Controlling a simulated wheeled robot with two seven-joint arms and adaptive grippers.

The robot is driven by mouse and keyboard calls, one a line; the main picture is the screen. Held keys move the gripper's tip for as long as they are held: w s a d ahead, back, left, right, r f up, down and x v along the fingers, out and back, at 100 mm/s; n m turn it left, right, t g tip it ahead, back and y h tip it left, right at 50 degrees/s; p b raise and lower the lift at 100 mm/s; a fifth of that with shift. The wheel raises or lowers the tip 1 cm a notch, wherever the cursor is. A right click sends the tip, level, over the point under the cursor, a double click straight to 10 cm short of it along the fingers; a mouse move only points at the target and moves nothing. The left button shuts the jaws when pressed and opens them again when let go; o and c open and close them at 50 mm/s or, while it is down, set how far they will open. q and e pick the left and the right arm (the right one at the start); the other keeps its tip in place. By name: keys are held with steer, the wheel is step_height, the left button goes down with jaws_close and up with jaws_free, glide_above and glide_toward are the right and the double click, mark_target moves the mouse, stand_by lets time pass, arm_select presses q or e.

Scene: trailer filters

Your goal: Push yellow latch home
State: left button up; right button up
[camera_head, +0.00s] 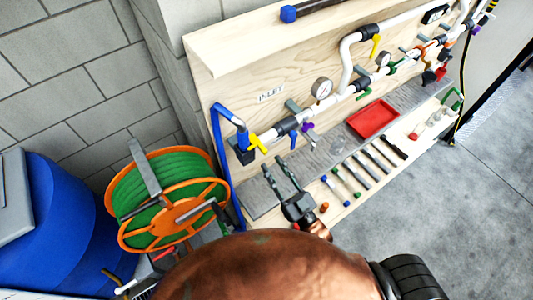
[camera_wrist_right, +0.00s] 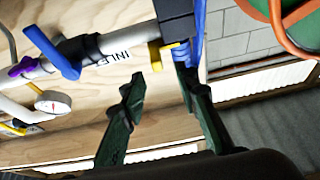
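A yellow latch (camera_head: 258,143) sits on the pipe at the inlet end, beside the blue hose fitting. In the right wrist view the yellow latch (camera_wrist_right: 155,57) shows just beyond my fingertips, partly behind dark and blue fittings. My right gripper (camera_head: 275,165) is below the latch in the head view, its two fingers spread and pointing up toward the board. In the right wrist view my right gripper (camera_wrist_right: 160,84) is open with nothing between its fingers. The right finger looks close to the blue hose; I cannot tell whether it touches. My left gripper is not in view.
A blue hose (camera_head: 218,150) runs down beside the latch. A pressure gauge (camera_head: 322,88) and more valves line the pipe to the right. A red tray (camera_head: 373,118) and several tools lie on the bench. An orange and green hose reel (camera_head: 170,200) stands left.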

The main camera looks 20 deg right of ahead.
steer(key=v, duration=0.5)
steer(key=shift+f, duration=0.15)
stand_by(0.3)
